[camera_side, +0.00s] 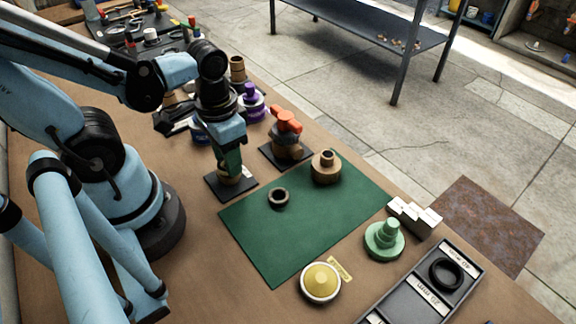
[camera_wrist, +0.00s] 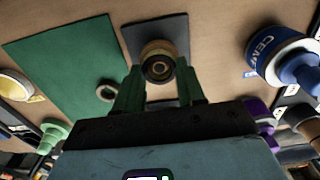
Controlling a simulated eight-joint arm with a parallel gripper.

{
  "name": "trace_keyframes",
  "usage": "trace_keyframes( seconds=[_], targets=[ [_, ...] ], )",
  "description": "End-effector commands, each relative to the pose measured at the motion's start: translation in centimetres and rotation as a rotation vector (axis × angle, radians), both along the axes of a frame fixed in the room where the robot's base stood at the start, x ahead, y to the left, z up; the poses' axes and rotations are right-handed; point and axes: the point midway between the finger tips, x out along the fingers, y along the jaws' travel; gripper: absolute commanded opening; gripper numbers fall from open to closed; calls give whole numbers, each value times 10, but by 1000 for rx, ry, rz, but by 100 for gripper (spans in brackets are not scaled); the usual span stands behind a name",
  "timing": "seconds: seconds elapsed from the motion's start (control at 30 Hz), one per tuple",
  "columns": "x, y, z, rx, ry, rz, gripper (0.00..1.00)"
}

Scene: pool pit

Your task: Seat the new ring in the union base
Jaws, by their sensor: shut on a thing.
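My gripper (camera_side: 229,168) points down over a black square plate (camera_side: 213,187) left of the green mat. In the wrist view its green fingers (camera_wrist: 160,80) are closed around a small dark ring (camera_wrist: 158,69). The ring is lined up with the brass-coloured union base (camera_wrist: 158,45) on that plate. I cannot tell whether it rests in the base or is just above it. In the side view the fingers largely hide the base and the ring. A second dark ring (camera_side: 278,198) lies flat on the green mat, and a brass collar piece (camera_side: 326,168) stands at its far edge.
An orange-handled valve (camera_side: 286,130) stands close right of my gripper. Purple (camera_side: 251,103) and blue (camera_wrist: 283,55) parts stand behind it. A green stepped piece (camera_side: 384,241), a yellow-topped disc (camera_side: 320,282) and a grey tray (camera_side: 462,262) with a large black ring are nearer the front.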

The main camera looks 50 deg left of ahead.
Motion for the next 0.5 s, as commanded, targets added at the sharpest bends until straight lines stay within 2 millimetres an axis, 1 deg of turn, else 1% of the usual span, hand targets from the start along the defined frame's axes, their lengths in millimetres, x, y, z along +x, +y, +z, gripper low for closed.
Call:
trace_keyframes(
  seconds=[0.3,0.33,0.5],
  targets=[
    [0,0,-1,0,0,0,15],
    [0,0,-1,0,0,0,43],
    [0,0,-1,0,0,0,69]
  ],
)
